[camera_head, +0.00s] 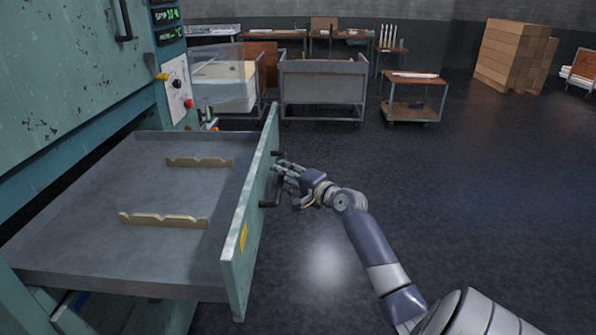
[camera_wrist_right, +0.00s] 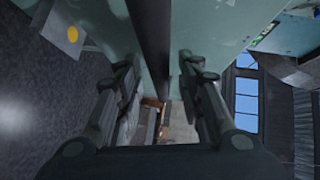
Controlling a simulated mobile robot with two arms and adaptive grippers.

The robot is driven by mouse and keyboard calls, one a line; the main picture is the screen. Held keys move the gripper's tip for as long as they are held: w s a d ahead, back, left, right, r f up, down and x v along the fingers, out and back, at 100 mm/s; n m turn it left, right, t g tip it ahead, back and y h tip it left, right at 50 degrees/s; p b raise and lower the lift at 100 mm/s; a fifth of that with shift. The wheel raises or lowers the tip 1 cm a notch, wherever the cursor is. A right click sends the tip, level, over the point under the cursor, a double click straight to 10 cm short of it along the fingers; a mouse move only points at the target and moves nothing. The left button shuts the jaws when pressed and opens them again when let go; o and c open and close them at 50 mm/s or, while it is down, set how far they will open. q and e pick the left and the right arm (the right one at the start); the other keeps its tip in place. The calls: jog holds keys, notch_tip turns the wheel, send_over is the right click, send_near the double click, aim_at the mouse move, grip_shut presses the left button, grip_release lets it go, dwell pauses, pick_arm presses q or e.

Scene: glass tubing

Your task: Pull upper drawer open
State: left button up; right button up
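The upper drawer (camera_head: 100,250) is a wide grey metal tray with a pale green front panel, and it stands pulled out of the green machine. Its dark bar handle (camera_head: 268,203) is on the outer face of the front panel. My right gripper (camera_head: 284,172) is at the handle, on the outer side of the panel. In the right wrist view the dark handle bar (camera_wrist_right: 150,45) runs between the two spread fingers of my right gripper (camera_wrist_right: 160,75), with a visible gap on the right side. My left gripper is not in view.
Two yellowish notched supports (camera_head: 200,162) lie in the drawer. The green machine (camera_head: 70,80) with a control panel (camera_head: 178,88) stands at left. Carts (camera_head: 323,85) and a small trolley (camera_head: 411,98) stand behind. The floor (camera_head: 480,210) at right is clear.

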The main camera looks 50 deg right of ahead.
jog(key=s+a+r, duration=0.1)
jog(key=s, duration=0.9)
jog(key=shift+s+r, duration=0.2)
jog(key=shift+s, duration=0.05)
notch_tip(320, 180, down, 25)
jog(key=s+a+n+g, duration=0.1)
jog(key=s+n+g, duration=0.1)
jog(key=g, duration=0.3)
jog(key=s+a+f+n+g, duration=0.2)
jog(key=s+a+f, duration=0.1)
jog(key=f, duration=0.5)
jog(key=s+a+f+n+g, duration=0.1)
jog(key=s+a+f, duration=0.3)
jog(key=f, duration=0.5)
jog(key=s+a+f+n+g, duration=0.2)
jog(key=s+a+f+n, duration=0.3)
jog(key=s, duration=0.6)
jog(key=s+a+f+n+g+y, duration=0.1)
jog(key=s+a+f+n+g, duration=0.2)
jog(key=s+a+f, duration=0.7)
jog(key=s+a+f+n+g, duration=0.2)
jog(key=s+a+f+n, duration=0.4)
jog(key=s, duration=0.6)
notch_tip(320, 180, down, 2)
jog(key=shift+a+f+n, duration=0.2)
jog(key=shift+a+n, duration=0.2)
jog(key=shift+a, duration=0.5)
